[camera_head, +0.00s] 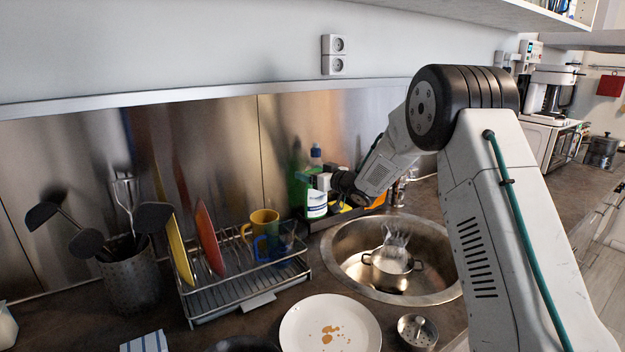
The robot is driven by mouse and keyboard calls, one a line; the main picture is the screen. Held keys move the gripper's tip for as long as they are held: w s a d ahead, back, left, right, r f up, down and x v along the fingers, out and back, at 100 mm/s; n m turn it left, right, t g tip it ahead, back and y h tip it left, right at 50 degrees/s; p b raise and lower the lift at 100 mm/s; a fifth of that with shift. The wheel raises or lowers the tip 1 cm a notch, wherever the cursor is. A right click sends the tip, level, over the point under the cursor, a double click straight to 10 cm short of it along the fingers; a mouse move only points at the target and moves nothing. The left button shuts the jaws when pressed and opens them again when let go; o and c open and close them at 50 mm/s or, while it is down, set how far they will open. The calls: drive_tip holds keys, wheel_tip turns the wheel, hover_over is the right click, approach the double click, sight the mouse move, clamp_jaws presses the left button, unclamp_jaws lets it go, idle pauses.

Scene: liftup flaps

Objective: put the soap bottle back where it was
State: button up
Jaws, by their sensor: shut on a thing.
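Bottles stand close together at the tray (343,216) behind the sink. I take the white-labelled bottle (316,205) in front to be the soap bottle. It looks upright, at the left end of the tray. My gripper (326,184) reaches in from the right and is shut on it near its top. The fingertips are small and dark here. I cannot tell whether the bottle's base touches the tray. A green bottle (298,190) stands just behind it, and a blue cap (316,152) shows above.
A round sink (345,270) with a pot (388,268) lies in front. A dish rack (215,312) with plates and mugs stands left of the tray. A yellow item (338,209) is in the tray. A dirty plate (297,335) lies at the front.

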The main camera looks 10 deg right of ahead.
drive_tip(key=shift+f, duration=0.9)
drive_tip(key=shift+f, duration=0.15)
drive_tip(key=o, duration=1.7)
drive_tip(key=shift+o, duration=0.2)
